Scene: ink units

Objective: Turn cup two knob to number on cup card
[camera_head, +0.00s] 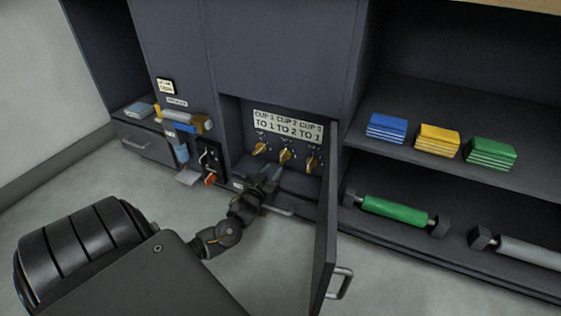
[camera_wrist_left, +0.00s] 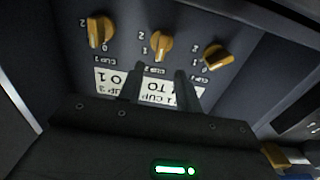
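The cup card (camera_head: 287,124) is a white sign at the back of an open cabinet recess and reads CUP 1 TO 1, CUP 2 TO 2, CUP 3 TO 1. Below it are three orange knobs; the cup two knob (camera_head: 286,156) is the middle one. In the left wrist view, where the panel appears upside down, the cup two knob (camera_wrist_left: 162,45) has marks 0, 1 and 2 around it; I cannot tell its exact setting. My left gripper (camera_head: 270,178) is in front of the knobs. Its fingers (camera_wrist_left: 161,88) are apart and empty, lined up with the cup two knob.
The cup one knob (camera_head: 260,148) and cup three knob (camera_head: 312,162) flank the middle knob closely. The open cabinet door (camera_head: 325,240) stands to the right of my arm. A panel with a black switch box (camera_head: 210,160) is on the left.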

